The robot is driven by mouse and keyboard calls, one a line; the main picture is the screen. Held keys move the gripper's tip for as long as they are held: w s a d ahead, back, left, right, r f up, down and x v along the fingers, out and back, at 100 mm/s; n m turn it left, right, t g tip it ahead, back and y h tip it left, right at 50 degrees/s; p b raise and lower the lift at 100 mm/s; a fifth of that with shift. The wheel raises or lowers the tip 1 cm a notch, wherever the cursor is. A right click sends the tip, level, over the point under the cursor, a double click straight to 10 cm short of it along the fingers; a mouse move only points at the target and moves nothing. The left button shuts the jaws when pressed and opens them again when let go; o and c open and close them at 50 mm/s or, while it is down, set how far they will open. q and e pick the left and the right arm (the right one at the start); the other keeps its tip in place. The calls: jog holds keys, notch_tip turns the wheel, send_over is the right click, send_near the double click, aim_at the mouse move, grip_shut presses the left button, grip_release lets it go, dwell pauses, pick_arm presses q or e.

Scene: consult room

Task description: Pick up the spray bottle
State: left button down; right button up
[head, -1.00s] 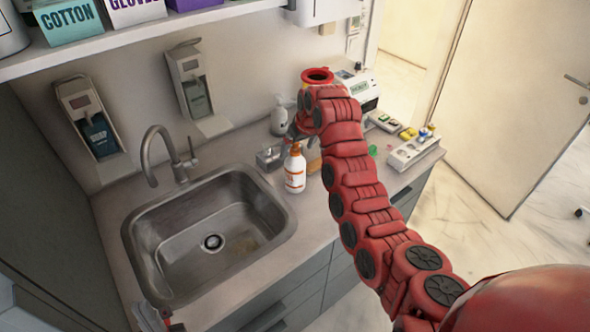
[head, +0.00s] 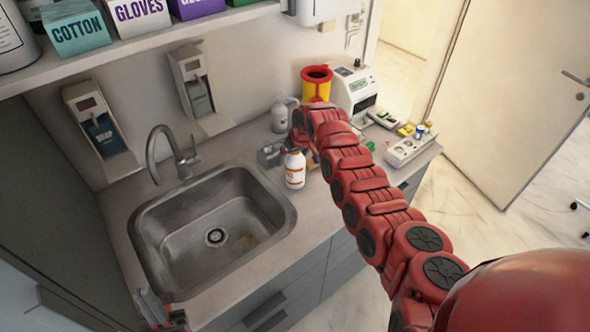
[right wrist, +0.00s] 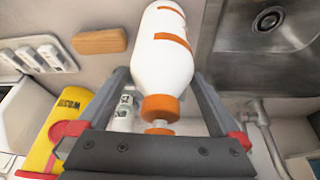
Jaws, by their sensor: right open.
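A white bottle with orange bands (head: 295,170) stands upright on the counter, right of the sink. In the right wrist view this bottle (right wrist: 165,60) appears upside down, with its orange cap toward the gripper. My right gripper (right wrist: 160,78) is open, with one finger on each side of the bottle; I cannot tell whether either touches it. In the head view the right gripper (head: 302,136) is close behind the bottle and partly hidden by my arm. A second whitish bottle with a nozzle (head: 280,116) stands farther back.
The sink (head: 212,230) with its tap (head: 165,150) lies left of the bottle. A shelf overhangs the back.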

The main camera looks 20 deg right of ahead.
grip_shut()
dwell(0.4)
